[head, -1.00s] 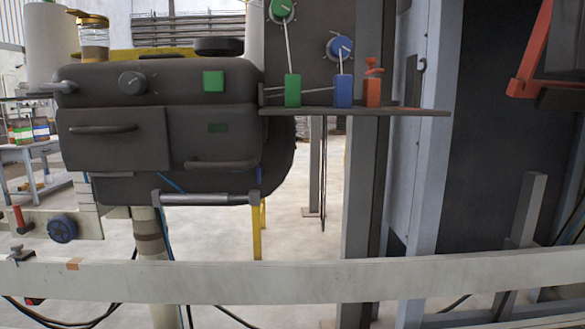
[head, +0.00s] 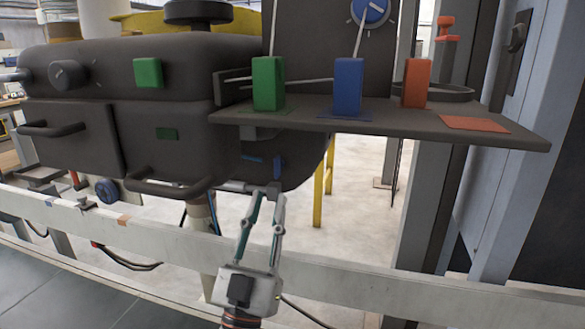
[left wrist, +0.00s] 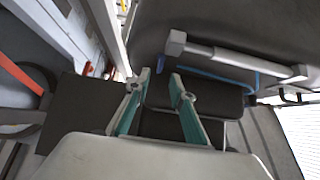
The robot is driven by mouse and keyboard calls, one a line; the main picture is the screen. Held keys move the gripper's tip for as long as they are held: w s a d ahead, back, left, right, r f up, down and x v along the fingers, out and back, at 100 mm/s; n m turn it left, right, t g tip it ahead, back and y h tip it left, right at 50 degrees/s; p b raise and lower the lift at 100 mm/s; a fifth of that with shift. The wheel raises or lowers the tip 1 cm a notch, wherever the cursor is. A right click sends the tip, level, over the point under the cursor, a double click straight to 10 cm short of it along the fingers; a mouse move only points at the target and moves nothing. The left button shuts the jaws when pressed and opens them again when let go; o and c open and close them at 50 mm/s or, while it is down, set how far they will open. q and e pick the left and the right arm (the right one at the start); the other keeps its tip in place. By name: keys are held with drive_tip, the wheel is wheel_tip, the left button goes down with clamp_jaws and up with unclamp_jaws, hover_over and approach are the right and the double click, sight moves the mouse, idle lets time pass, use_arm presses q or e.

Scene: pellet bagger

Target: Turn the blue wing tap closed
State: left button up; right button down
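Several blue parts show in the head view, and I cannot tell for sure which is the wing tap. A blue round knob (head: 372,10) with tick marks sits on the dark upright panel, partly cut by the top edge. A small blue upright tab (head: 277,167) is on the underside of the dark machine. A blue round handwheel (head: 107,190) is at the far left, low down. My left gripper (head: 266,190) is open and empty, fingers pointing up just below the blue tab.
A dark shelf (head: 500,134) holds a green block (head: 268,83), a blue block (head: 348,87) and an orange block (head: 416,83). A grey bar handle (left wrist: 235,57) lies close ahead of my left gripper. A pale rail (head: 370,264) runs across the front.

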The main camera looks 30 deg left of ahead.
sight(275, 172)
use_arm(q)
drive_tip(key=x, duration=0.6)
drive_tip(key=shift+w+a+r, duration=0.1)
drive_tip(key=shift+w+r, duration=0.15)
drive_tip(key=shift+r, duration=0.1)
clamp_jaws()
